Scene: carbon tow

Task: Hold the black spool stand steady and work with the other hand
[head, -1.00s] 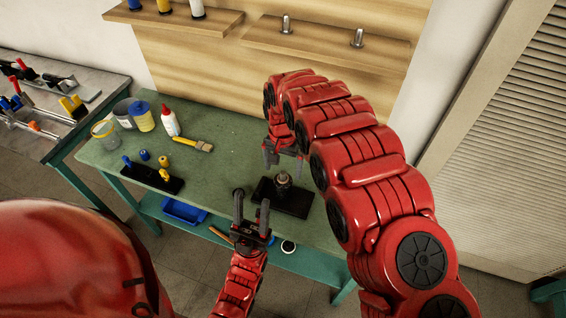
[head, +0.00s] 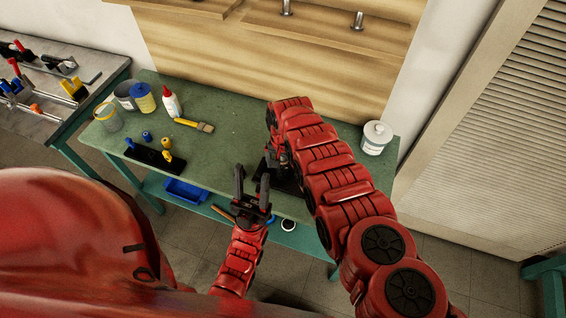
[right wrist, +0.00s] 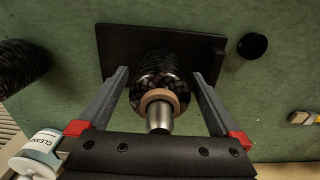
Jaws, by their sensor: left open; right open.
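The black spool stand (head: 290,186) stands near the front edge of the green table, largely hidden by my right arm in the head view. In the right wrist view its flat base plate (right wrist: 112,48) shows, with a dark wound spool (right wrist: 160,70), a tan ring (right wrist: 158,97) and a metal tip (right wrist: 158,120) upright on it. My right gripper (right wrist: 160,74) is open, with one finger on each side of the spool; gaps show beside it. My left gripper (head: 252,182) is open and empty, just left of the stand, apparently apart from it.
A white jar (head: 376,138) stands at the back right. A brush (head: 195,125), glue bottle (head: 171,103) and black peg block (head: 155,158) are at left. A dark ribbed cylinder (right wrist: 20,66) and a small black round thing (right wrist: 252,46) flank the stand. The table's centre-left is free.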

